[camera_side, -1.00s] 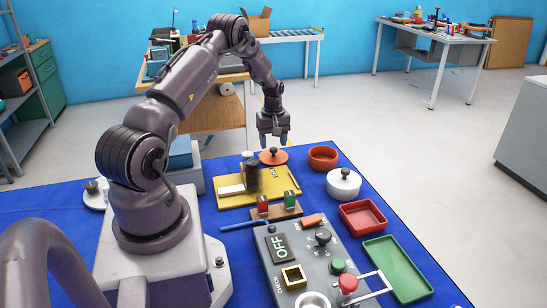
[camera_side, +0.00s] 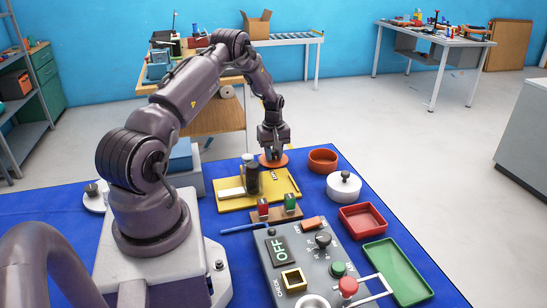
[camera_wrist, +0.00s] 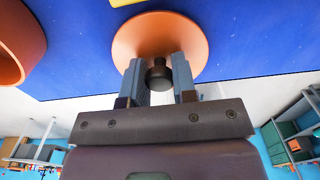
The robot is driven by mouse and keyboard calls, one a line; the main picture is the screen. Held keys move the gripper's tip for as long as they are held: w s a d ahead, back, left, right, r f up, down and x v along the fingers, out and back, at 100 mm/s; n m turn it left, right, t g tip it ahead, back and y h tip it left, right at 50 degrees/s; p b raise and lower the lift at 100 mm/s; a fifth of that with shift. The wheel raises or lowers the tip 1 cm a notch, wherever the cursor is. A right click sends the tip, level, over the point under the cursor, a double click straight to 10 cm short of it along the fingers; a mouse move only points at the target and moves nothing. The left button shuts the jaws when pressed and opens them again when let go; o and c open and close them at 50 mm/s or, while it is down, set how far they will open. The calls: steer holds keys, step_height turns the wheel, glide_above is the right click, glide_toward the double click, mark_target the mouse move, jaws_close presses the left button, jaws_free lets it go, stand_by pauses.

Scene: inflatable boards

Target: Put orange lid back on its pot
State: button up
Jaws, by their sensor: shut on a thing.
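The orange lid (camera_side: 273,162) lies flat on the blue mat at the far side, behind the yellow board. In the wrist view the lid (camera_wrist: 135,38) is a round orange disc with a dark knob (camera_wrist: 158,76). My gripper (camera_side: 273,153) is down over the lid, and in the wrist view its two fingers (camera_wrist: 160,82) stand on either side of the knob, shut on it. The open orange pot (camera_side: 323,159) stands empty just right of the lid, apart from it. Part of the pot (camera_wrist: 18,45) also shows in the wrist view at upper left.
A white lidded pot (camera_side: 343,186) stands in front of the orange pot, then a red tray (camera_side: 363,219) and a green tray (camera_side: 398,272). The yellow board (camera_side: 230,201) with dark and white items is close to my gripper. A control panel (camera_side: 307,262) fills the front.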

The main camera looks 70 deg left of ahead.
step_height(320, 180, up, 9)
steer(key=shift+w+d+r, duration=0.1)
steer(key=shift+w, duration=0.05)
steer(key=w+d+r, duration=0.1)
steer(key=w+d, duration=0.2)
steer(key=w, duration=0.4)
steer(key=w+d, duration=0.4)
steer(key=w, duration=0.3)
steer(key=shift+s+a+f, duration=0.1)
steer(key=shift+s+f, duration=0.05)
steer(key=shift+f, duration=3.1)
steer(key=o, duration=1.5)
steer(key=shift+c, duration=0.2)
